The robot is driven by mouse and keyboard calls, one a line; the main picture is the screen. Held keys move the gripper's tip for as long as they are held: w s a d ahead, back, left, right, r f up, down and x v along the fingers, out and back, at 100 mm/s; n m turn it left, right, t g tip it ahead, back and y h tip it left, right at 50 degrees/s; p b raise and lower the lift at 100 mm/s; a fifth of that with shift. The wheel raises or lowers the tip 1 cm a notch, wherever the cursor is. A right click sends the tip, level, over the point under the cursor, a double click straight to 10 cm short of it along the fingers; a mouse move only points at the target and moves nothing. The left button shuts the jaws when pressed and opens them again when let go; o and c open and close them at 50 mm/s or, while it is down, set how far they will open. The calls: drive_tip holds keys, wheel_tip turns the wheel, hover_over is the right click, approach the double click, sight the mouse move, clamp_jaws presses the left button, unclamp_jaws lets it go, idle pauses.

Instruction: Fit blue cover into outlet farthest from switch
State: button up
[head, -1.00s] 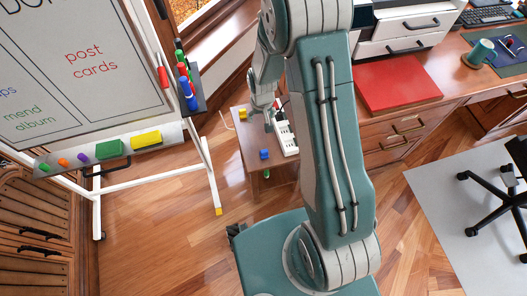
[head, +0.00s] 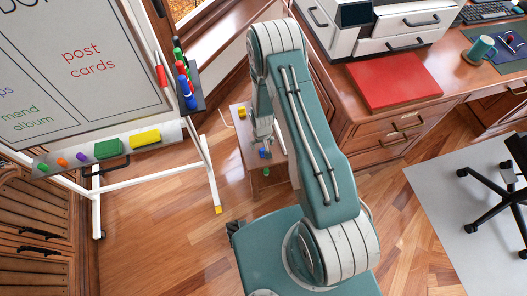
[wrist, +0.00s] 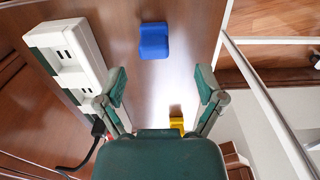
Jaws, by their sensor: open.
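The blue cover (wrist: 154,40) lies on the small wooden table, beyond my fingertips in the wrist view. It is also in the head view (head: 264,154), just below my gripper (head: 263,141). My gripper (wrist: 160,86) is open and empty, its two green pads spread apart with bare tabletop between them. The white and green power strip (wrist: 75,55) lies to the left in the wrist view, with dark outlet slots showing. Its near part is partly hidden by my gripper, and I cannot make out the switch. My arm hides the strip in the head view.
A yellow block (wrist: 177,122) lies on the table (head: 243,136), partly behind my gripper in the wrist view. A black plug and cable (wrist: 97,128) run beside the strip. A whiteboard easel (head: 211,175) stands left of the table; a drawer desk (head: 380,133) stands right.

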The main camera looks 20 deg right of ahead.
sight(264, 149)
drive_tip(key=f, duration=0.4)
drive_tip(key=shift+w+d+f, duration=0.1)
drive_tip(key=shift+d+f, duration=0.2)
drive_tip(key=shift+f, duration=0.05)
drive_tip(key=c, duration=0.9)
